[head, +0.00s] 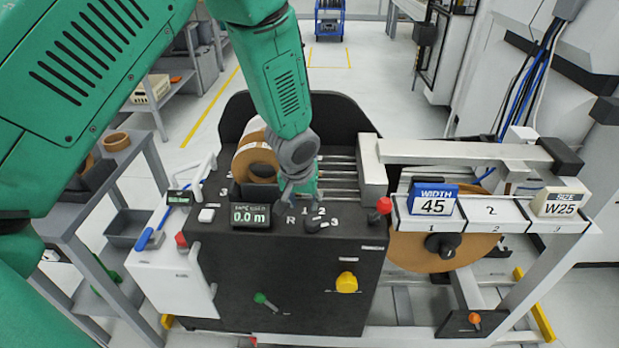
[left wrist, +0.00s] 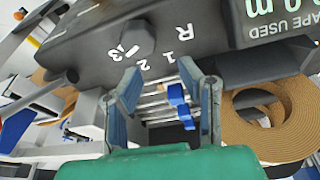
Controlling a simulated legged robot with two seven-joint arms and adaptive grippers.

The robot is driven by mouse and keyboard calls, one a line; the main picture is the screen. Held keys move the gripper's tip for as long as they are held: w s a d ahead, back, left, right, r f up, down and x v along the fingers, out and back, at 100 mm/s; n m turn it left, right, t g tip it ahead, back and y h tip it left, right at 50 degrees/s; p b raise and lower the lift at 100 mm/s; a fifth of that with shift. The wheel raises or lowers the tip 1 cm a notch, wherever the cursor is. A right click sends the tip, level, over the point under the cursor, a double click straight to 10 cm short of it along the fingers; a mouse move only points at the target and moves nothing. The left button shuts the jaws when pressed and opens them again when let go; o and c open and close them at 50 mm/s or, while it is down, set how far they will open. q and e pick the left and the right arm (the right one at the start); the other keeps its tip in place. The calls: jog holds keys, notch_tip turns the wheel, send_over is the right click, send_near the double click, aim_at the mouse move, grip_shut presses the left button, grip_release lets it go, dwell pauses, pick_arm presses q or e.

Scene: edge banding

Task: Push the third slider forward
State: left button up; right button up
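The sliders run on several parallel metal rails (head: 340,176) on top of the dark machine. In the head view the sliders themselves are hidden behind my left gripper (head: 301,190), which points down at the left end of the rails. In the left wrist view, two blue slider pieces (left wrist: 177,93) show on the rails, between the spread fingers of my left gripper (left wrist: 160,72). I cannot tell whether the fingers touch them or which slider is the third. My right gripper is not in view.
Brown tape rolls (head: 256,163) stand left of my gripper. The "0.0 m" display (head: 251,215) and a selector knob (head: 313,225) marked R, 1, 2, 3 are in front. A width block "45" (head: 433,204) and a size block "W25" (head: 558,205) stand to the right.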

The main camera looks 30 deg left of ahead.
pick_arm(q)
jog(key=w+a+r+n+y, duration=0.1)
jog(key=w+a+r, duration=0.1)
jog(key=w+r, duration=0.5)
jog(key=shift+t, duration=0.4)
jog(key=x, duration=0.8)
jog(key=s+x, duration=0.1)
jog(key=x, duration=0.3)
jog(key=shift+a+f, duration=0.25)
